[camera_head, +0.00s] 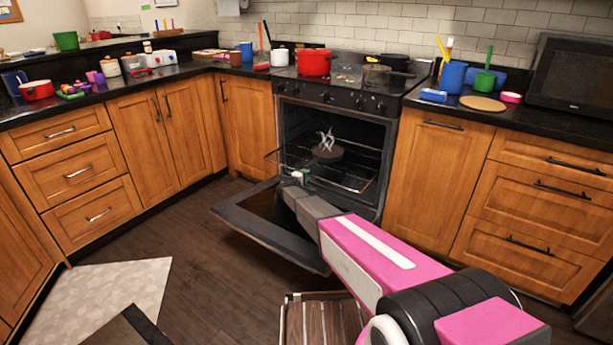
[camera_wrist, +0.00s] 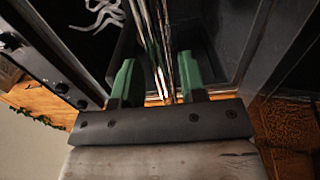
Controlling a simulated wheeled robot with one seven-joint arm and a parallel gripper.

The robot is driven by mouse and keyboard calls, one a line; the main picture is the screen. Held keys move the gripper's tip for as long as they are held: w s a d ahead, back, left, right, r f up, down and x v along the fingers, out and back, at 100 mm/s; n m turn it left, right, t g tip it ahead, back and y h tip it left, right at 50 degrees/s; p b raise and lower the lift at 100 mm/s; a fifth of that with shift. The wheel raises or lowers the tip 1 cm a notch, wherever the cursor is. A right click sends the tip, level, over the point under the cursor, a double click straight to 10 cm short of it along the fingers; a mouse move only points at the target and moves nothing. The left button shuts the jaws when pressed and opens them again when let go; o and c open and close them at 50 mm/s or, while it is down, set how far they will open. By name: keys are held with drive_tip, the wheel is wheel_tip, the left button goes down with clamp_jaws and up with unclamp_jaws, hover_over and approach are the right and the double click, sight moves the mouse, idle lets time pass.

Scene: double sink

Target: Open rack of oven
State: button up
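The oven (camera_head: 335,100) has its door (camera_head: 270,225) folded down. Its wire rack (camera_head: 350,181) juts out a little past the oven front on the left. A dark round pan with pale wisps above it (camera_head: 327,154) sits on the rack. My gripper (camera_head: 293,176) is at the rack's front, above the lowered door. In the wrist view its two green fingers (camera_wrist: 155,75) are spread apart, with thin rack wires (camera_wrist: 165,45) showing between them. Whether the fingers touch the wires cannot be told. My forearm hides part of the door.
Wooden cabinets flank the oven on the left (camera_head: 240,130) and right (camera_head: 430,180). A red pot (camera_head: 314,62) stands on the stovetop. A slatted wooden seat (camera_head: 322,322) is on the floor in front. A pale mat (camera_head: 110,300) lies at the left, and the floor beyond is clear.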

drive_tip(key=v, duration=1)
drive_tip(key=s+d+r+m+g, duration=0.2)
drive_tip(key=s+d+g, duration=0.2)
drive_tip(key=s+d, duration=0.35)
drive_tip(key=s+d+r+m+g+y, duration=0.1)
drive_tip(key=s+d+m+g, duration=0.2)
drive_tip(key=s+d, duration=0.45)
drive_tip(key=s+d+r+m+g, duration=0.2)
drive_tip(key=s+d+g, duration=0.3)
drive_tip(key=s, duration=0.4)
drive_tip(key=s+r+m+g+y, duration=0.1)
drive_tip(key=s+r+m+y, duration=0.1)
drive_tip(key=s, duration=1)
drive_tip(key=s+d+r+m+g+y, duration=0.1)
drive_tip(key=s+r+y, duration=0.3)
drive_tip(key=s+y, duration=0.3)
drive_tip(key=s, duration=0.5)
drive_tip(key=shift+m+g+y, duration=0.3)
drive_tip(key=shift+m, duration=0.1)
drive_tip(key=shift+s+d, duration=0.1)
drive_tip(key=shift+d, duration=0.05)
